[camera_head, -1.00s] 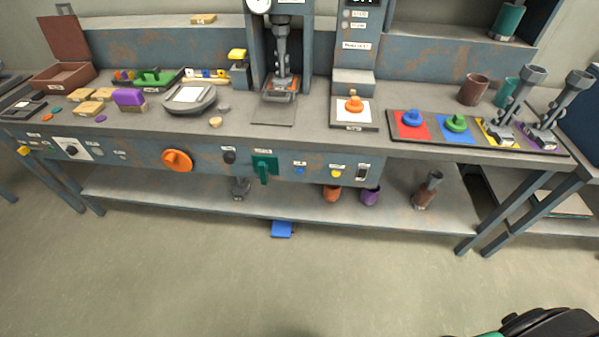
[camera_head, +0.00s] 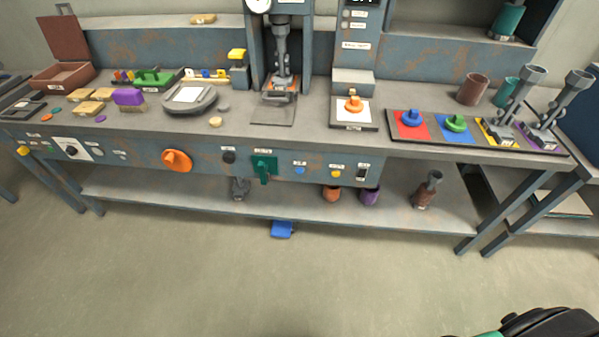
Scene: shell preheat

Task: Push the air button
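The bench's front panel carries several controls under small labels that I cannot read clearly, so I cannot tell for sure which is the air button. A round blue button (camera_head: 299,170) and a round yellow button (camera_head: 336,173) sit right of the green handle (camera_head: 264,168). A black-and-white switch (camera_head: 362,172) is at the panel's right end, and a black knob (camera_head: 228,157) is left of the handle. Neither of my grippers shows. A dark rounded part with a green edge, likely mine, shows at the lower right corner.
An orange knob (camera_head: 177,161) protrudes from the panel. A press (camera_head: 281,75) stands above it on the bench. A lower shelf (camera_head: 290,205) holds several cups, and a blue pedal (camera_head: 281,229) is on the floor below. The floor in front is clear.

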